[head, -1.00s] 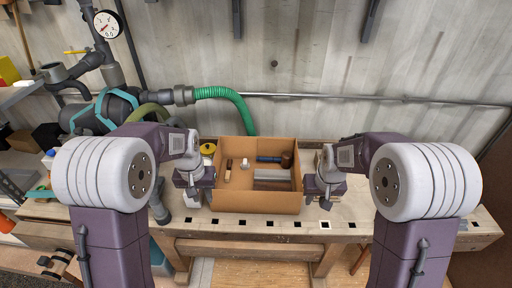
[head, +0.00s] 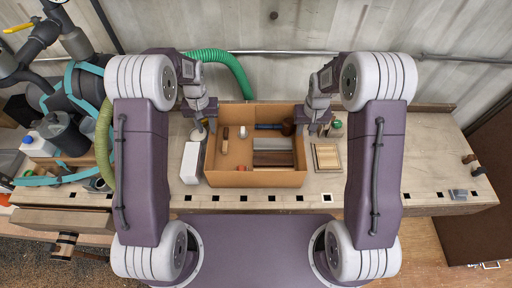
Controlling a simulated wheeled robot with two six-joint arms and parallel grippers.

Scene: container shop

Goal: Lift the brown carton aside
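The brown carton (head: 255,180) is an open box upright on the workbench, in the middle of the head view. Inside it lie a mallet with a blue handle (head: 268,127), a wooden-handled tool (head: 224,138) and grey and brown bars (head: 273,150). My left gripper (head: 207,125) is at the carton's left wall, towards its rear. My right gripper (head: 306,126) is at the right wall, also towards the rear. The fingertips are small and partly hidden, so I cannot tell whether either gripper touches or grips a wall.
A white box (head: 190,163) stands close to the carton's left. A small wooden tray (head: 327,157) lies just to its right. The workbench (head: 400,165) is clear further right, up to small items near its end. A green hose (head: 226,62) hangs behind.

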